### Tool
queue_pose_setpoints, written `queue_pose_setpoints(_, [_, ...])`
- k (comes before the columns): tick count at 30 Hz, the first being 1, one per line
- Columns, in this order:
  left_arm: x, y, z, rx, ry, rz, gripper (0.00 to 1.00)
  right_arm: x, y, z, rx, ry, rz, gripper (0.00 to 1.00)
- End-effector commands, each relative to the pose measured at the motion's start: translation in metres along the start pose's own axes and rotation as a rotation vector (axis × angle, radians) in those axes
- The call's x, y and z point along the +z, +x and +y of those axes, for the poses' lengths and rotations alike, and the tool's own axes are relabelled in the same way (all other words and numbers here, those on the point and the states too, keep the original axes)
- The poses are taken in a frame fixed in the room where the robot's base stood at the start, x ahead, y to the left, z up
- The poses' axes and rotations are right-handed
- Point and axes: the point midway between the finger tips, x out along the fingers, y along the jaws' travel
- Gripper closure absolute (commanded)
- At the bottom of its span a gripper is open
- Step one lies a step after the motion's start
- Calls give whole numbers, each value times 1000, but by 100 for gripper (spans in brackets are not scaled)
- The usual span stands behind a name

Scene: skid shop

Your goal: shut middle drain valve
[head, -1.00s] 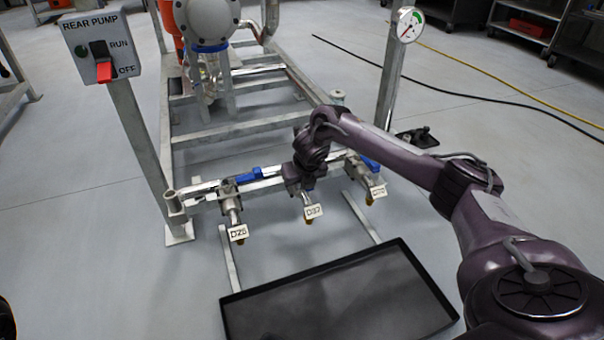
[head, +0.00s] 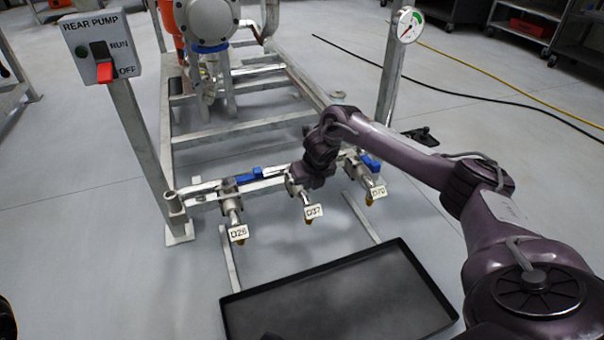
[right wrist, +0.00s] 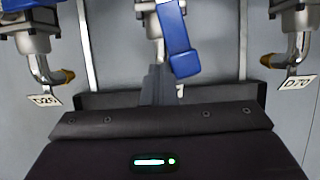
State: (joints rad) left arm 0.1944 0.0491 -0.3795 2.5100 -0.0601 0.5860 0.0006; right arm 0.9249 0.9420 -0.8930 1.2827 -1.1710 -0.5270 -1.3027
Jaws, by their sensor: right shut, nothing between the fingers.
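The middle drain valve (right wrist: 150,8), tagged D37 (head: 314,212), sits on the rail between two similar valves. Its blue lever (right wrist: 178,42) shows in the right wrist view, pointing down the picture along its outlet and tilted slightly right. My right gripper (right wrist: 158,72) is shut and empty, its fingers just left of the lever's free end. I cannot tell whether they touch. In the head view my right gripper (head: 308,184) is over the middle valve and hides its lever.
Valves tagged D26 (head: 238,233) and D70 (head: 378,192) flank the middle one; their blue levers lie along the rail. A black drip tray (head: 335,300) lies on the floor in front. A switch box (head: 98,48) and a gauge (head: 410,24) stand on posts.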

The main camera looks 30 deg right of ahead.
Motion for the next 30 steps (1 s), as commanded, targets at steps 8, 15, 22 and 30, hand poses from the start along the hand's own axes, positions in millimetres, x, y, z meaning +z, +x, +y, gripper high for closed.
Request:
queue_pose_setpoints(8, [0,0,0,0,0,0,64,0,0,-3,-2,1,1,100])
queue_pose_setpoints(15, [0,-1,0,0,0,0,64,0,1,-18,-3,1,1,100])
queue_pose_setpoints(22, [0,-1,0,0,0,0,64,1,1,-22,-1,1,1,100])
queue_pose_setpoints(30, [0,-1,0,0,1,0,64,1,1,-24,-1,1,0,100])
